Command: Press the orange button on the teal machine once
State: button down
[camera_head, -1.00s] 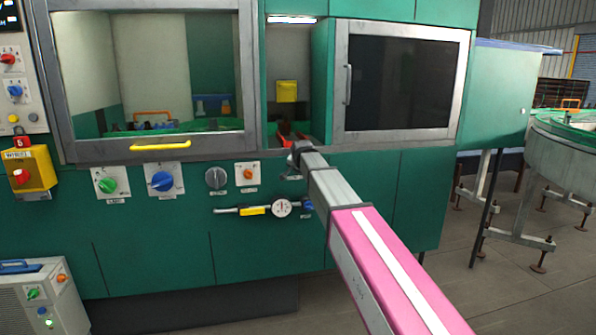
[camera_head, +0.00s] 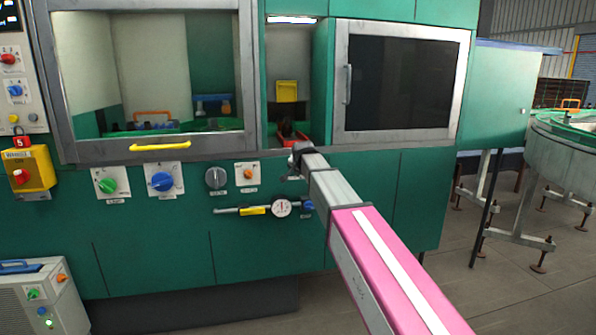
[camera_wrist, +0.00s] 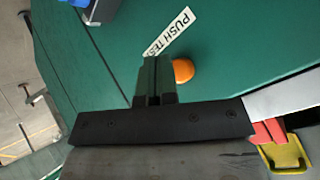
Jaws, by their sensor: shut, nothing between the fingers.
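The orange button (camera_wrist: 183,70) is a rounded cap on the teal machine's green front panel (camera_wrist: 225,50), beside a white "PUSH TEST" label (camera_wrist: 169,33) in the wrist view. My gripper (camera_wrist: 156,62) is shut and empty, its fingertips just left of the button in that view. They overlap part of the label. I cannot tell whether they touch the panel or the button's edge. In the head view the teal machine (camera_head: 150,240) fills the left and middle. My arm reaches its front below the narrow opening, and this button is hidden there.
A separate small orange knob on a white plate (camera_head: 248,173) is left of my gripper. A dial gauge (camera_head: 281,208) and a blue knob (camera_head: 308,206) lie below it. Green (camera_head: 108,186) and blue (camera_head: 162,181) knobs are farther left. A yellow flap (camera_head: 287,91) hangs in the opening above.

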jog(key=s, duration=0.2)
jog(key=s+d, duration=0.1)
jog(key=s, duration=0.1)
jog(key=shift+s+d, duration=0.2)
jog(key=shift+s, duration=0.2)
dwell(0.5)
jog(key=s+d+f+n+g+h, duration=0.1)
jog(key=s+d+f+g, duration=0.1)
jog(key=s+d+f, duration=0.55)
jog(key=s+d+f+n+g, duration=0.15)
jog(key=s+d+f, duration=0.3)
jog(key=f, duration=0.65)
jog(key=s+d+f+n+g, duration=0.1)
jog(key=s+d+f, duration=0.4)
jog(key=s, duration=0.5)
jog(key=s+d+f+n+g, duration=0.2)
jog(key=s+d+f+g, duration=0.2)
jog(key=s+f, duration=0.5)
jog(key=shift+s+d+f+h, duration=0.35)
jog(key=shift+d+f, duration=0.35)
jog(key=shift+d, duration=0.5)
